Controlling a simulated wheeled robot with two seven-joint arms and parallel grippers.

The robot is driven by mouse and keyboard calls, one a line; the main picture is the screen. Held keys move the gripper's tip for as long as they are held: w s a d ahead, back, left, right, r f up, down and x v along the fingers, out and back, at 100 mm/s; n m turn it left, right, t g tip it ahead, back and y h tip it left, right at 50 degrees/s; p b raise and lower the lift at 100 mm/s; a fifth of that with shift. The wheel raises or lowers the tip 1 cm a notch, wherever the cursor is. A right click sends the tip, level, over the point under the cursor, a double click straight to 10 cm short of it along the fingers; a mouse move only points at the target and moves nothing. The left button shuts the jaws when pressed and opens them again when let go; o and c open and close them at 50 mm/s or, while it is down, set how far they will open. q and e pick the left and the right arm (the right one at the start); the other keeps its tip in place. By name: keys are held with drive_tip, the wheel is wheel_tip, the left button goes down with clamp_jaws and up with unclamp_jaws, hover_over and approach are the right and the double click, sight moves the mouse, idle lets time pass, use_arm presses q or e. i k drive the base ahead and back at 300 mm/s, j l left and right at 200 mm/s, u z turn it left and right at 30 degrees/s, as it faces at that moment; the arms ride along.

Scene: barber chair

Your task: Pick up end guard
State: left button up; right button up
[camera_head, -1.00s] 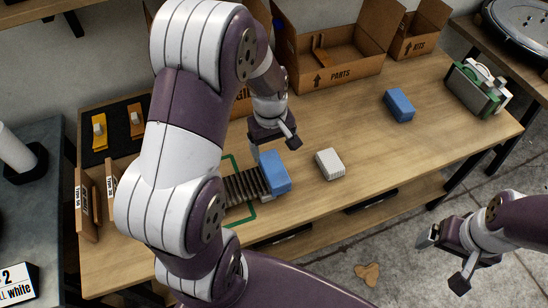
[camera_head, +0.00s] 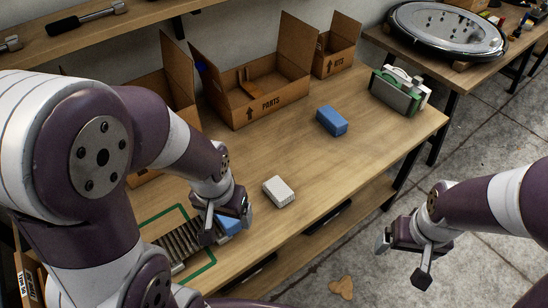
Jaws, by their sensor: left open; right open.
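A blue block (camera_head: 230,226) sits at the right end of a dark ribbed stack (camera_head: 181,243) inside a green outline on the bench. My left gripper (camera_head: 226,221) is open, with its fingers down around or just above this block and partly hiding it. I cannot tell whether they touch it. A second blue block (camera_head: 332,121) lies alone further back, and a small white ribbed block (camera_head: 279,191) lies between. No label shows which piece is the end guard. My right gripper (camera_head: 404,260) is open and empty, off the bench's front edge above the floor.
An open PARTS box (camera_head: 272,108) and a KITS box (camera_head: 338,62) stand along the back of the wooden bench (camera_head: 310,170). A green and white device (camera_head: 400,90) stands at the far right end.

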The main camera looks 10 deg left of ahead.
sight(327, 115)
drive_tip(key=i+l, duration=0.7)
drive_tip(key=l, duration=0.15)
drive_tip(key=i+l, duration=0.7)
drive_tip(key=l, duration=0.2)
drive_tip(key=z, duration=0.05)
